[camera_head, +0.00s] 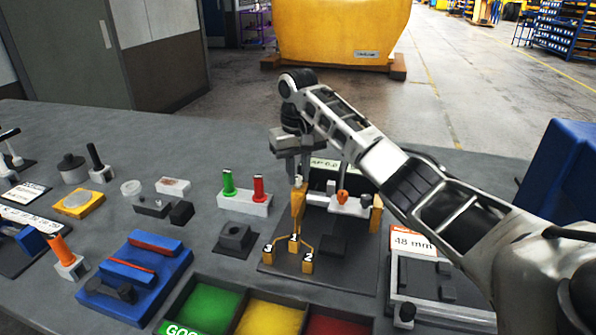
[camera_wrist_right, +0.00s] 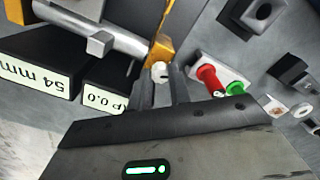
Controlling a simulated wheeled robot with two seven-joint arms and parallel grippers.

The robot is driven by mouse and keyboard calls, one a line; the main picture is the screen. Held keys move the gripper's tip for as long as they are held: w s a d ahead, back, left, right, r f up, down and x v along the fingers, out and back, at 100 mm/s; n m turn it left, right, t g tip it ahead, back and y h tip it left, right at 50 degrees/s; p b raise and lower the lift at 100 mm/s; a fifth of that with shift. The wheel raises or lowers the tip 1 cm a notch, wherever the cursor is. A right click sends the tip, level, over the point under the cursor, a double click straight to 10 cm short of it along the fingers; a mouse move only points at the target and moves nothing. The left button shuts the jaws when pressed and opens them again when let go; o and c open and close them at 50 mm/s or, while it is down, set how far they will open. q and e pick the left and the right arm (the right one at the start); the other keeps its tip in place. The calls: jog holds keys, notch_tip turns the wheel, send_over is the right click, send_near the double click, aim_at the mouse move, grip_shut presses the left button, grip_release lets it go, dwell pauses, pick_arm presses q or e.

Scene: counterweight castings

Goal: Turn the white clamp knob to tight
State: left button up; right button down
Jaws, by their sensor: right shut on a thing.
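The white clamp knob (camera_wrist_right: 160,72) sits between the two fingers of my right gripper (camera_wrist_right: 163,88) in the right wrist view. In the head view my right gripper (camera_head: 298,172) reaches down over the top of the yellow clamp post (camera_head: 297,208), and its fingers largely hide the knob. My right gripper is shut on the knob. The post stands on a dark base plate (camera_head: 340,277), with yellow feet marked 2 and 3. The knob's tight mark cannot be made out. My left gripper does not show.
A white block with a green peg and a red peg (camera_head: 243,203) stands left of the fixture. A 48 mm card (camera_head: 412,241) and a grey frame are at right. A tray with green, yellow and red sections (camera_head: 270,317) is in front. Blue fixtures (camera_head: 135,277) stand at left.

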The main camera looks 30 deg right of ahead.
aim_at(298, 177)
jog(key=m, duration=0.4)
jog(key=shift+r+m, duration=0.1)
jog(key=shift+m, duration=0.3)
dwell(0.4)
jog(key=c, duration=1.3)
grip_release()
notch_tip(298, 177, up, 16)
